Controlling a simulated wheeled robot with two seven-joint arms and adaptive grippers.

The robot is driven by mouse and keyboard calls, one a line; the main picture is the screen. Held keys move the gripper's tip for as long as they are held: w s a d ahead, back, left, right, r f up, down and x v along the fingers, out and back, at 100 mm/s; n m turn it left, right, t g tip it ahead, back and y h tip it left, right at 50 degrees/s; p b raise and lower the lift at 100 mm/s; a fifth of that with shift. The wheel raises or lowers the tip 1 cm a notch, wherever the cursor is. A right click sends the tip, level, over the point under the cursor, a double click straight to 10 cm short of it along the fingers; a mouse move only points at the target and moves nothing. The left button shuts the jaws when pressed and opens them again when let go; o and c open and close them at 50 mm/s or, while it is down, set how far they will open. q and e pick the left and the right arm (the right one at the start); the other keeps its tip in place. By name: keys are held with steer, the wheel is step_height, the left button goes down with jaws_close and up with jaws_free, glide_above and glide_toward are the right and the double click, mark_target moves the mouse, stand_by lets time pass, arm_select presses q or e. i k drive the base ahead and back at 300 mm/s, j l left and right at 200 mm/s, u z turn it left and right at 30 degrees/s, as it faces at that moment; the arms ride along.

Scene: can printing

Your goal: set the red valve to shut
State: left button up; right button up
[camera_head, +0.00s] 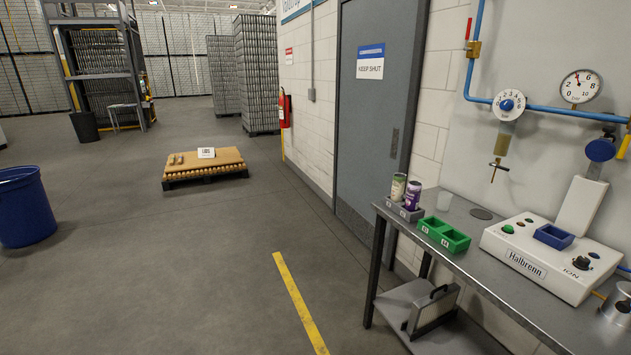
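A small red lever handle (468,29) stands upright at the top of the wall panel. It sits just left of the vertical run of the blue pipe (478,18) and looks roughly parallel to it. A brass valve body (473,49) on the pipe is just below the lever. Neither of my grippers shows in the head view, and nothing is touching the lever.
A dial gauge (581,86) and a blue-knobbed regulator (507,105) hang on the pipework. The floor left of the bench is open.

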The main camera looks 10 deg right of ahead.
mark_target(469, 21)
steer(key=i, duration=1.65)
steer(key=i+z, duration=0.2)
steer(key=i, duration=0.35)
steer(key=i+j+z, duration=0.2)
steer(key=i, duration=0.35)
